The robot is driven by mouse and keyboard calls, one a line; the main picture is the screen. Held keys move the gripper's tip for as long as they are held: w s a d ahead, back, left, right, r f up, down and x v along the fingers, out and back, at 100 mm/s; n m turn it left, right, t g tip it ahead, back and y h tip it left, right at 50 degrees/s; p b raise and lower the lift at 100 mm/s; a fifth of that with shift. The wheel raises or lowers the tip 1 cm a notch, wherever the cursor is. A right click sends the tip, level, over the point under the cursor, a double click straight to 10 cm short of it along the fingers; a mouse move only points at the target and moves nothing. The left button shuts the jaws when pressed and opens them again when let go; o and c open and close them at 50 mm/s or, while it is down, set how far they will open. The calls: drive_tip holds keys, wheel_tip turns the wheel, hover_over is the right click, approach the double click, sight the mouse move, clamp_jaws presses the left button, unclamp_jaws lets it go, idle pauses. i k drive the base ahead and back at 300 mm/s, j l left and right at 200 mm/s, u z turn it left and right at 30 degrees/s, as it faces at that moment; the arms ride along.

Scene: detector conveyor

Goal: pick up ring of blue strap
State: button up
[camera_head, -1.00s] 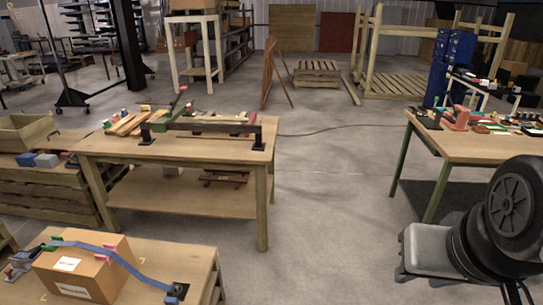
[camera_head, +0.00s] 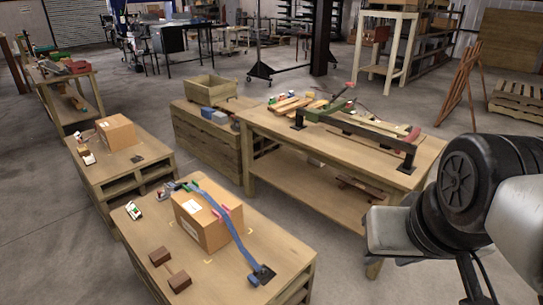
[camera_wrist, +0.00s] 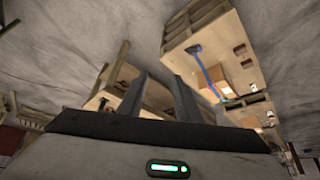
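A blue strap (camera_head: 225,215) runs over a cardboard box (camera_head: 197,232) on the near wooden table (camera_head: 211,279). Its near end meets a black fitting (camera_head: 262,274) on the tabletop; its far end meets a green and grey piece (camera_head: 187,186) behind the box. The ring is too small to make out at either end. The wrist view also shows the blue strap (camera_wrist: 207,76), upper right, well away from my gripper (camera_wrist: 159,78). My gripper's two fingers stand apart with nothing between them.
Two brown blocks (camera_head: 170,268) and a small white and green item (camera_head: 133,210) lie on the near table. Another table with a box (camera_head: 117,132) stands behind left. A larger workbench (camera_head: 347,162) stands right. Floor is clear at lower left.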

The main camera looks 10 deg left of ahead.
sight(255, 281)
drive_tip(key=i+l+u, duration=0.15)
drive_tip(key=u, duration=0.25)
drive_tip(key=i+l+u, duration=0.25)
drive_tip(key=u, duration=0.2)
drive_tip(key=i+l+u, duration=0.15)
drive_tip(key=l+u, duration=0.25)
drive_tip(key=i+l+u, duration=0.25)
drive_tip(key=l+u, duration=0.2)
